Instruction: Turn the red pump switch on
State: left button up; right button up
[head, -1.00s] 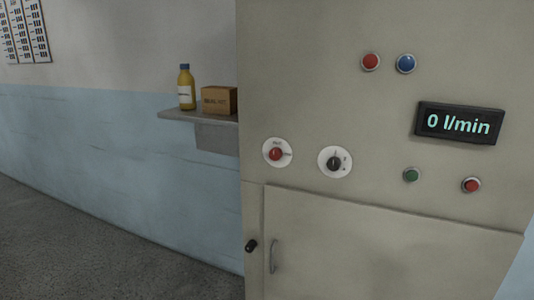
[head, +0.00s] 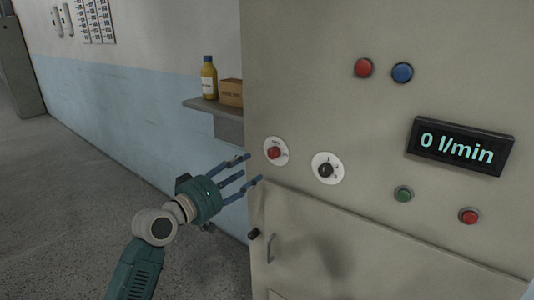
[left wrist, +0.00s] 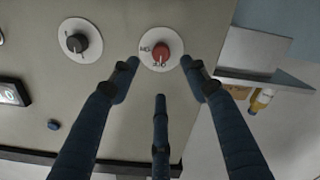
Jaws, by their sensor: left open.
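The red pump switch (head: 274,152) is a red knob on a round white plate on the cabinet front. It also shows in the left wrist view, as a red knob (left wrist: 161,50) at top centre. My left gripper (head: 250,170) is open, with its blue fingers spread just left of and below the switch in the head view. In the left wrist view the fingertips (left wrist: 160,75) lie around the lower side of the switch plate, with the knob between the two outer fingers. I cannot tell whether any finger touches it. My right gripper is not in view.
A black knob (head: 325,170) on a white plate sits to the right of the switch. The display (head: 461,146) reads 0 l/min. Red, blue and green buttons are on the panel. A shelf (head: 214,106) with a bottle (head: 209,78) and a box (head: 231,92) juts out at left.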

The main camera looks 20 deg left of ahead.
aim_at(271, 155)
pick_arm(q)
jog(key=p+x, duration=0.2)
jog(key=x, duration=0.7)
jog(key=shift+w+r+p, duration=0.15)
jog(key=shift+w+p, duration=0.15)
jog(key=shift+w, duration=0.1)
jog(key=shift+w+d, duration=0.1)
jog(key=shift+w, duration=0.25)
jog(key=c, duration=1.2)
